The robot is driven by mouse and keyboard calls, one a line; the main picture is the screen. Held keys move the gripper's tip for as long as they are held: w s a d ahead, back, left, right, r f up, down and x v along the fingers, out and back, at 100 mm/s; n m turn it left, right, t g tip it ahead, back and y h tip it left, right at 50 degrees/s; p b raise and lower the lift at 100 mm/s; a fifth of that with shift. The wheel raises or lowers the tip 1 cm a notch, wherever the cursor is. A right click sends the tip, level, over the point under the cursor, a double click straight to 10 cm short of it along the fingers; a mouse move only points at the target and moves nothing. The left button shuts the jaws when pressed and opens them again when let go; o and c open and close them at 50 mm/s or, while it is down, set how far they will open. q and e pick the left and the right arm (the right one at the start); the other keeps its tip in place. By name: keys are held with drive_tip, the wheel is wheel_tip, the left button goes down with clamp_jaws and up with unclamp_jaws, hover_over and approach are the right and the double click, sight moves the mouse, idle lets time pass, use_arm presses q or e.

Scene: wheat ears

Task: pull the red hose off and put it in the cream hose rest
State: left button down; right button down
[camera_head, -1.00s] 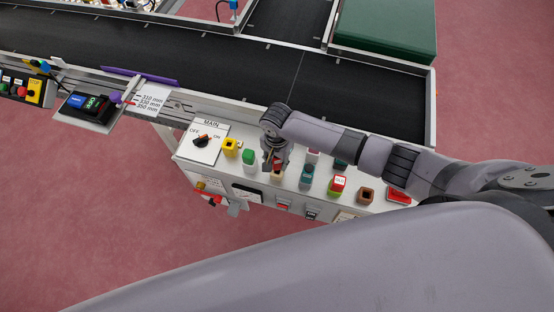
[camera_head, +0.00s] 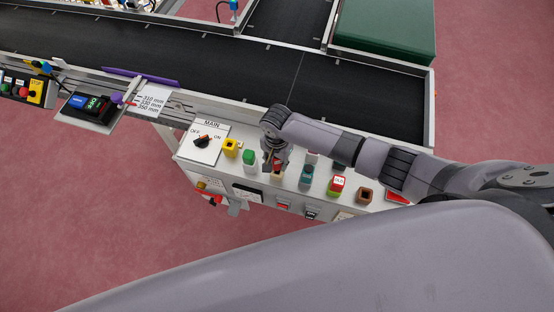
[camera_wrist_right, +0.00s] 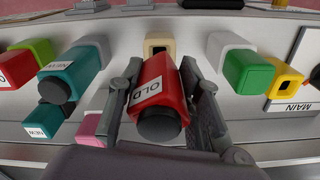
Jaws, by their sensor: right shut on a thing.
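The red hose (camera_wrist_right: 158,97) is a short red block with a white "OLD" label and a dark round end. In the right wrist view it sits between the fingers of my right gripper (camera_wrist_right: 160,112), which is shut on it. The cream hose rest (camera_wrist_right: 160,42) is a square cream socket on the panel just beyond the hose. In the head view my right gripper (camera_head: 273,160) points down at the panel, and the cream rest (camera_head: 277,176) shows just below it, partly hidden. Whether the hose touches the rest or the panel is unclear. My left gripper is not in view.
Close by on the panel are a green block (camera_wrist_right: 248,72), a teal "NEW" block (camera_wrist_right: 70,74), a pink block (camera_wrist_right: 90,122) and another red "OLD" block (camera_head: 338,181). A yellow socket (camera_head: 230,146) and the MAIN switch (camera_head: 203,141) lie left. A conveyor (camera_head: 220,60) runs behind.

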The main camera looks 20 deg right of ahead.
sight(277, 167)
drive_tip(key=shift+f, duration=0.15)
idle(0.5)
drive_tip(key=shift+f+b, duration=1)
drive_tip(key=shift+f, duration=0.9)
drive_tip(key=c, duration=1.1)
unclamp_jaws()
drive_tip(key=shift+r, duration=0.1)
